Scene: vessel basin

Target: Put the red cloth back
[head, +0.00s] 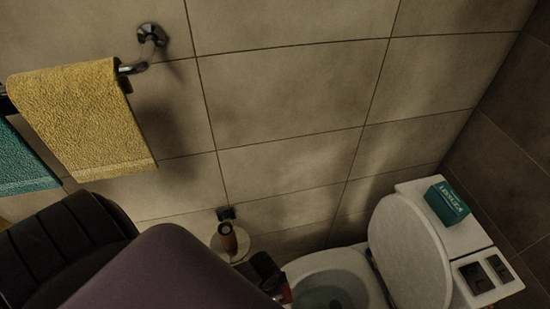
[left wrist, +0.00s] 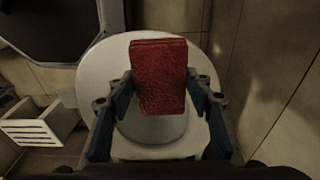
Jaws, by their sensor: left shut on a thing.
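The red cloth (left wrist: 158,76) is a folded, roughly rectangular piece in the left wrist view. My left gripper (left wrist: 160,92) is shut on it, with one blue-grey finger on each side, and the cloth stands upright between them. In the head view my left gripper (head: 268,272) is at the bottom middle, partly hidden by my dark arm. Only a small red patch of the cloth shows beside it there. A yellow towel (head: 80,115) and a teal towel (head: 22,160) hang from a metal wall rail (head: 135,67) at the upper left. My right gripper is not in view.
A toilet (head: 410,255) with its lid raised stands at the lower right. A teal box (head: 447,203) sits on its tank. A paper roll holder (head: 228,235) is on the tiled wall. A white slatted object (left wrist: 38,128) is at the left in the left wrist view.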

